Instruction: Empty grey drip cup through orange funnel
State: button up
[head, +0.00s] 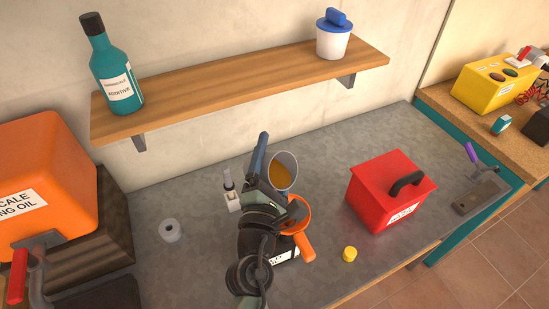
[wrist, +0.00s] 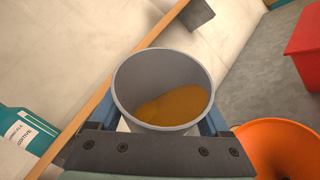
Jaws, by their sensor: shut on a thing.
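My gripper (wrist: 157,133) is shut on the grey drip cup (wrist: 137,88), which holds amber-brown oil (wrist: 172,106) and appears tilted. In the head view the cup (head: 290,158) is above the grey worktop, its mouth facing right and toward the camera. The orange funnel (head: 299,212) is just below and right of the cup in the head view, partly hidden behind my arm. The funnel's wide mouth (wrist: 280,147) shows at the lower right of the wrist view, apart from the cup. What the funnel stands in is mostly hidden; an orange handle-like part (head: 304,247) and a white label show there.
A red box (head: 375,190) with a black handle stands right of the funnel. A yellow cap (head: 349,254) lies in front of it. A grey ring (head: 170,230) lies left. A wooden shelf (head: 230,88) with a teal bottle (head: 112,75) and white tub (head: 333,42) hangs behind.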

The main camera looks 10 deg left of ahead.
jog(key=shift+f+m+t+b, duration=0.15)
jog(key=shift+m+t+b, duration=0.2)
jog(key=shift+b, duration=1.15)
jog(key=shift+d+m+b, duration=0.1)
jog(key=shift+m+b, duration=0.35)
jog(key=shift+b, duration=0.45)
dwell(0.6)
jog(key=shift+t+b, duration=0.25)
jog(key=shift+b, duration=0.3)
jog(key=shift+s+d+f+m+t+h+b, duration=0.15)
jog(key=shift+m+b, duration=0.25)
jog(key=shift+b, duration=0.55)
jog(key=shift+w+m+t+h+b, duration=0.15)
jog(key=shift+m+b, duration=0.25)
jog(key=shift+b, duration=0.5)
jog(key=shift+s+d+f+m+t+h+b, duration=0.15)
jog(key=shift+m+b, duration=0.25)
jog(key=shift+b, duration=0.55)
dwell(1.6)
